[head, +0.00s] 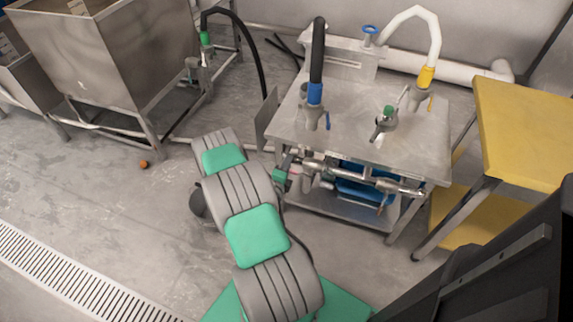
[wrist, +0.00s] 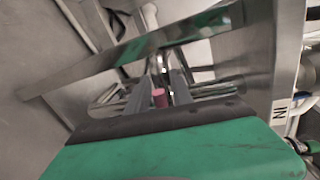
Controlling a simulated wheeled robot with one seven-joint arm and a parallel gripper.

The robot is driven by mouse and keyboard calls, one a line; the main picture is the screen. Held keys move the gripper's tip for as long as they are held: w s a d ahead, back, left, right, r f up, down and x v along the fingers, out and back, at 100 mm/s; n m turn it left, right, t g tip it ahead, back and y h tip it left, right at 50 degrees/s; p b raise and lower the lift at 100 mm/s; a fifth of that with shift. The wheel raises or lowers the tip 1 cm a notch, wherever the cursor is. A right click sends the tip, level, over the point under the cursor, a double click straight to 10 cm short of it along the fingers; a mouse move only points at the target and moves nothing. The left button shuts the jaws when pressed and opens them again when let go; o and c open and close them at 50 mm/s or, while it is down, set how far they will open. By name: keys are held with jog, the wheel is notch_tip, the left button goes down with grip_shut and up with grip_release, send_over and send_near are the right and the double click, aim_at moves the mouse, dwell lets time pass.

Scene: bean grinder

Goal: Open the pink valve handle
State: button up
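The pink valve handle (wrist: 159,97) shows in the wrist view as a small pink-red end between the two fingers of my gripper (wrist: 163,88). The fingers stand apart on either side of it, and I cannot tell whether either touches it. In the head view my gripper (head: 292,168) is at the left front of the steel bench, by the pipework (head: 345,174) under its top. The handle is too small to make out there.
The steel bench (head: 345,145) carries hoses and valves on top, with blue parts (head: 358,188) below. A yellow table (head: 525,130) stands at the right. A steel hopper (head: 105,60) stands at the left. The floor (head: 110,215) between is mostly clear.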

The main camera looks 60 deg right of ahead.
jog(key=shift+o, duration=0.6)
jog(key=shift+s, duration=0.1)
jog(key=v, duration=0.7)
jog(key=shift+s+a+p, duration=0.2)
jog(key=shift+a+p, duration=0.1)
jog(key=shift+a, duration=0.05)
jog(key=shift+r, duration=0.1)
jog(key=shift+c, duration=0.3)
